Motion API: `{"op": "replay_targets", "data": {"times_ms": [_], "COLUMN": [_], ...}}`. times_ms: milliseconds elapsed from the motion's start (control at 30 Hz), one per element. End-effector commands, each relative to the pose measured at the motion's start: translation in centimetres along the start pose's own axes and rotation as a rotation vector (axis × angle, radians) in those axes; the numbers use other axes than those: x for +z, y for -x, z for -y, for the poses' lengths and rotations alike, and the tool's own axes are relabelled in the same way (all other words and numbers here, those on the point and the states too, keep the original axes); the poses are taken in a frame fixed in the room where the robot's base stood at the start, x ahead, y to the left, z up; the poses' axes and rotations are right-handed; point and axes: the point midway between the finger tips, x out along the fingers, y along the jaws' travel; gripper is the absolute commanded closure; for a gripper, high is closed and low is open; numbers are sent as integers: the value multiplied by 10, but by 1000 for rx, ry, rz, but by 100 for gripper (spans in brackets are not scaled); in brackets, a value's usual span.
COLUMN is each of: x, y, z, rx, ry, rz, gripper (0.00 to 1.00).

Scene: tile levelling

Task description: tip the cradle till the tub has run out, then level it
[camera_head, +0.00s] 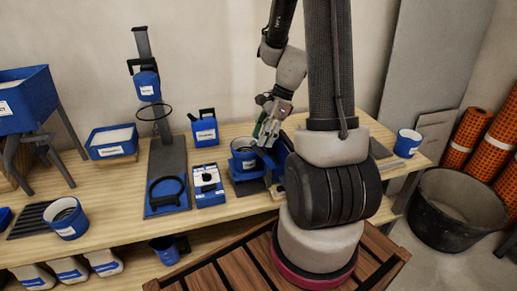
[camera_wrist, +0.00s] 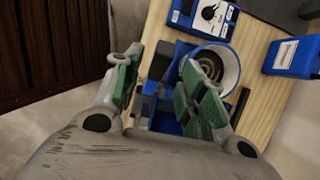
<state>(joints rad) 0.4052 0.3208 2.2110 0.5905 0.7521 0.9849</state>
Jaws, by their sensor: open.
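The tub (camera_head: 243,152) is blue with a pale rim and sits in the blue cradle (camera_head: 246,187) on the wooden bench. In the wrist view the tub (camera_wrist: 229,57) shows a white inner wall and dark rings inside; I cannot tell how much it holds. The blue cradle (camera_wrist: 168,125) lies partly behind my fingers there. My gripper (camera_head: 268,127) is at the right side of the tub, above the cradle. In the wrist view my gripper (camera_wrist: 160,72) has its green-padded fingers apart, with a grey and blue part of the cradle showing between them. Contact is unclear.
A blue box with a dial (camera_head: 207,186) stands left of the cradle, beside a stand with a black ring (camera_head: 167,192). A white-and-blue tub (camera_head: 408,143) is at the right end; a black bucket (camera_head: 450,205) is on the floor.

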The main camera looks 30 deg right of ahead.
Motion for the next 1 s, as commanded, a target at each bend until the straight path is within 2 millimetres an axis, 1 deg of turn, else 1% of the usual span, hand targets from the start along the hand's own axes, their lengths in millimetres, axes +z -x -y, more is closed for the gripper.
{"op": "replay_targets", "data": {"times_ms": [33, 100, 200, 300, 400, 633, 667, 700, 867, 1000], "x": [0, 0, 0, 0, 0, 0, 0, 0, 0, 0], "y": [-10, -22, -36, -46, -51, -51, -51, -51, -51, -51], "z": [-1, -1, -1, 0, 0, 0, 0, 0, 0, 0], "rx": [5, 5, 4, 2, 2, 1, 1, 1, 1, 1], "ry": [1, 1, 2, 3, 4, 4, 4, 4, 4, 5], "rz": [1, 0, 0, 0, -1, -1, -1, -1, -1, -1], "gripper": [59, 59, 59, 59, 59, 59, 63, 70, 99, 100]}}
